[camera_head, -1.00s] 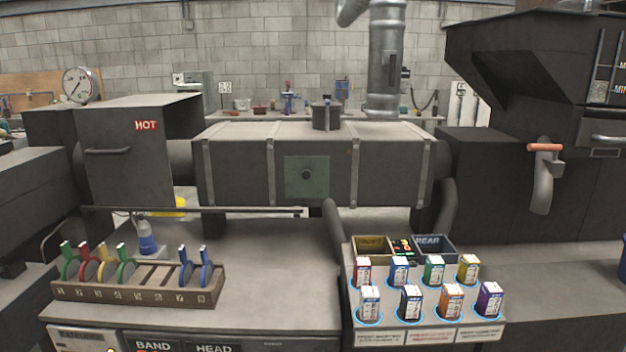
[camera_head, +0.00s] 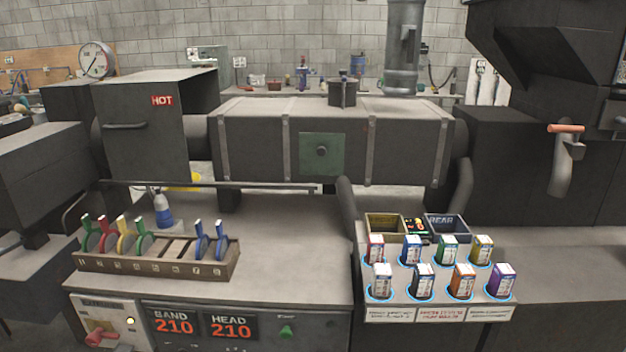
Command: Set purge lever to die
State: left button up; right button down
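Two handles could be the purge lever, and I cannot tell which from the labels. One is a red lever (camera_head: 100,337) on a pale panel (camera_head: 105,318) at the bottom left, partly cut off by the frame's lower edge. The other is an orange-handled grey crank (camera_head: 566,152) on the dark machine at the right. No die marking is readable. Neither of my grippers shows in the head view.
A rack (camera_head: 150,262) of coloured discs stands on the left bench. Several small cartons stand on a right tray (camera_head: 375,302). A dark barrel cover (camera_head: 245,150) spans the middle. Red displays (camera_head: 174,325) read 210. The bench middle (camera_head: 295,265) is clear.

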aim_at(18, 108)
jog(key=u, duration=1.45)
jog(key=z, duration=0.4)
jog(key=i+j+z, duration=0.1)
jog(key=j+z, duration=0.2)
jog(key=i+j+z, duration=0.1)
jog(key=j+z, duration=0.2)
jog(key=j, duration=0.15)
jog(key=i+j+z, duration=0.15)
jog(key=j, duration=1.15)
jog(key=j+z, duration=0.15)
jog(key=j, duration=1.15)
